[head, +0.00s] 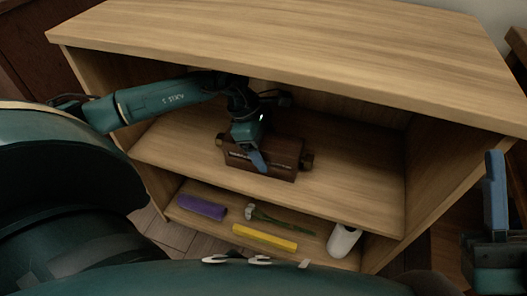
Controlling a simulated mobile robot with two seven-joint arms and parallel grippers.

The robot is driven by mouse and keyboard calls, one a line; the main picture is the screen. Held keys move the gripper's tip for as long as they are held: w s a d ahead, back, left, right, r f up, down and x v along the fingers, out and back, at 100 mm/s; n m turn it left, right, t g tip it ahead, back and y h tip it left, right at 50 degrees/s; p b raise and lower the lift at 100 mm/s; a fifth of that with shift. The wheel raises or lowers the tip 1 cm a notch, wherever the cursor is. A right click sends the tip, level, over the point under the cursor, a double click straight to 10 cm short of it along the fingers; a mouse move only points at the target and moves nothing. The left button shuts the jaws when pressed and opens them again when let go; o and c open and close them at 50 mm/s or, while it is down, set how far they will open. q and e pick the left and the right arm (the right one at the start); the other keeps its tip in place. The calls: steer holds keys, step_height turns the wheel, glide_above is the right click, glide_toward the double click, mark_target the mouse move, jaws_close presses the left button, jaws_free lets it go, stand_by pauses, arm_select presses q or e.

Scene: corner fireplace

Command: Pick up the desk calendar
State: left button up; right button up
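A dark brown box-like object (285,152) with knobs at both ends and small pale lettering on its front lies on the middle shelf; it appears to be the desk calendar. My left gripper (257,158) reaches into the shelf unit from the left and points down at this object. One blue finger overlaps its front face; the other finger is hidden, so I cannot tell whether it grips the object. My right gripper (494,190) is at the right edge, outside the unit, with one blue finger upright and nothing visible held.
The wooden shelf unit (300,30) has a top board close above my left arm and side walls. The lower shelf holds a purple roll (202,207), a yellow bar (264,238), a green-stemmed item (275,220) and a white cylinder (343,241). The middle shelf's right side is clear.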

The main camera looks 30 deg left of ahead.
arm_select(q)
steer(key=c, duration=0.7)
steer(key=shift+c, duration=0.7)
steer(key=shift+r, duration=0.2)
